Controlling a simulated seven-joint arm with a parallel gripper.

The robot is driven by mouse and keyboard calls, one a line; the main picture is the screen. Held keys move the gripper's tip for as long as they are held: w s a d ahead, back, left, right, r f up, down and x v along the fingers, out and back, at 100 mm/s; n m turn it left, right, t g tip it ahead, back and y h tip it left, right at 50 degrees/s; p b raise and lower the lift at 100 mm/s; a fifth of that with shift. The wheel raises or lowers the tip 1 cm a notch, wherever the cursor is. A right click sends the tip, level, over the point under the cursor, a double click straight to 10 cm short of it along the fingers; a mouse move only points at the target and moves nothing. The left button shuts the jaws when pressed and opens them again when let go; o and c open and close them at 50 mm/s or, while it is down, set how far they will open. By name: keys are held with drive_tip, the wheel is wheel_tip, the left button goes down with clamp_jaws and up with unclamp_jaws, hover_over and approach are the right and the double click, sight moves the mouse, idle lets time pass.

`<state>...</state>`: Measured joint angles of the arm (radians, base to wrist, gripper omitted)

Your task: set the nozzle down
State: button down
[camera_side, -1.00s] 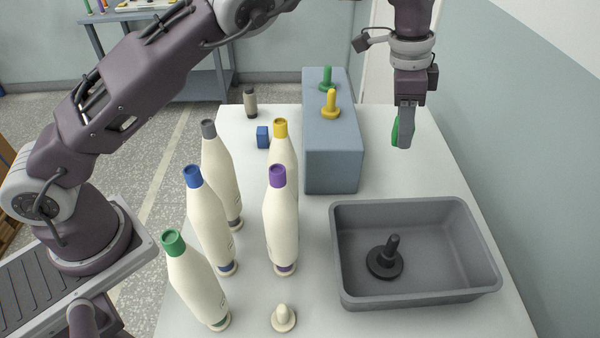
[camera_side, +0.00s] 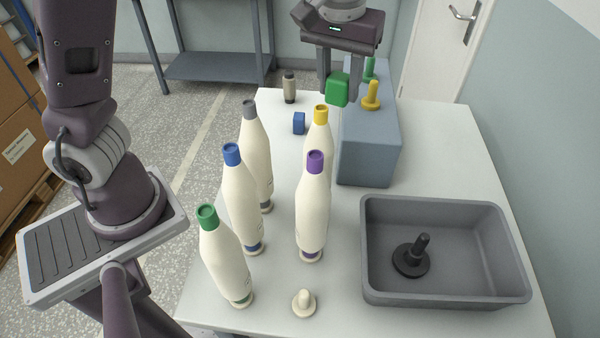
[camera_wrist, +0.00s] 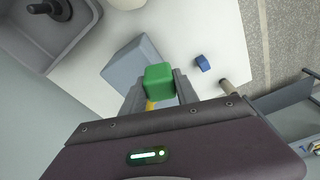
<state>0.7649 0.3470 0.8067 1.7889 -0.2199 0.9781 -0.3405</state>
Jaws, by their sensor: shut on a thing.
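My gripper (camera_side: 339,88) is shut on a green block (camera_side: 337,89), held in the air near the back of the blue-grey stand (camera_side: 370,150). The block also shows between the fingers in the wrist view (camera_wrist: 159,80). What I hold looks like a plain block, not a nozzle. A yellow nozzle (camera_side: 371,96) and a green nozzle (camera_side: 369,67) stand on the stand; the green one is partly hidden by a finger. A cream nozzle (camera_side: 304,303) stands on the front of the table.
Several cream bottles with coloured caps, including a purple one (camera_side: 315,205), stand left of the stand and bin. A small blue block (camera_side: 299,123) and a grey-brown cylinder (camera_side: 290,88) are at the back left. The table right of the stand (camera_side: 445,150) is clear.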

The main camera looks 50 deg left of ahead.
sight(300, 172)
drive_tip(key=s+a+f+n, duration=0.3)
drive_tip(key=s+n, duration=0.1)
drive_tip(key=s, duration=0.2)
wheel_tip(300, 172, down, 14)
drive_tip(key=shift+s+r, duration=0.1)
drive_tip(key=shift+f, duration=0.2)
drive_tip(key=c, duration=0.9)
unclamp_jaws()
drive_tip(key=r, duration=0.4)
drive_tip(key=s+d+r, duration=0.1)
drive_tip(key=r, duration=0.7)
drive_tip(key=shift+s+d+r, duration=0.1)
drive_tip(key=shift+s+d, duration=0.05)
drive_tip(key=shift+d, duration=0.05)
